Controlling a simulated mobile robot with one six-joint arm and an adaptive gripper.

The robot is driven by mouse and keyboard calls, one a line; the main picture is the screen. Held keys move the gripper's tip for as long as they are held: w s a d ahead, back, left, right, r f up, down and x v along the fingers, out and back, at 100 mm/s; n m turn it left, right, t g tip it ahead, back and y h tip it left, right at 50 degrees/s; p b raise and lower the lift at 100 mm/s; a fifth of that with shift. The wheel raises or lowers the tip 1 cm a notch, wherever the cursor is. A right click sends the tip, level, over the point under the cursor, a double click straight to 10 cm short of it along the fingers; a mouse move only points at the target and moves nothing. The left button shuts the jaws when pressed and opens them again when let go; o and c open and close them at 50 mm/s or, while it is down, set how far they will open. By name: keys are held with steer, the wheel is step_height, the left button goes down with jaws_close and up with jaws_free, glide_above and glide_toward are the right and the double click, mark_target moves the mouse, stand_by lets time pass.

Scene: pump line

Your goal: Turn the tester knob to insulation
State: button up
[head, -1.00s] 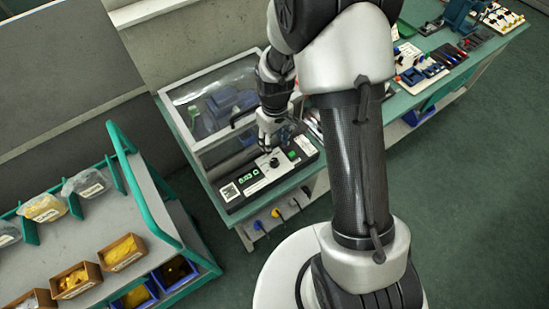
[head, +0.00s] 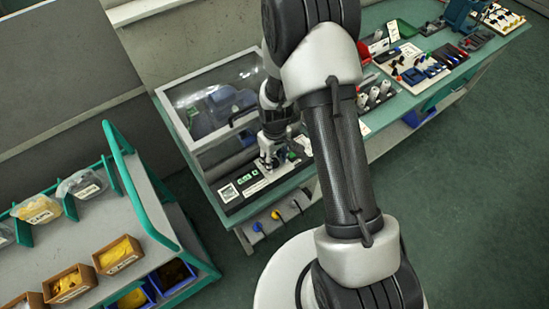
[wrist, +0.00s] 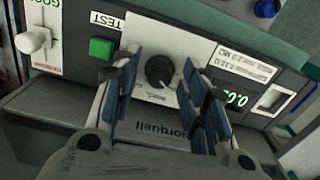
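The tester (head: 240,190) is a dark panel at the front of the clear-covered bench unit. In the wrist view the panel appears upside down. Its round black knob (wrist: 160,72) sits on a white plate with small markings too fine to read. My gripper (wrist: 159,62) is open, with one blue-padded finger on each side of the knob. I see a gap beside the knob, and firm contact cannot be made out. In the head view my gripper (head: 270,160) is over the panel and hides the knob. The digital display (wrist: 236,98) shows green digits.
A green button (wrist: 101,47) beside a TEST label is close to the left finger. A white lever (wrist: 34,40) is further left. The clear cover (head: 215,85) stands behind the panel. A trolley (head: 150,200) with bins is at left.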

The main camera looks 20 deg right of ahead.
jaws_close()
steer(key=shift+m, duration=0.3)
steer(key=m, duration=0.3)
steer(key=shift+m+b, duration=0.4)
steer(key=shift+m, duration=1.6)
steer(key=shift+o, duration=0.8)
jaws_free()
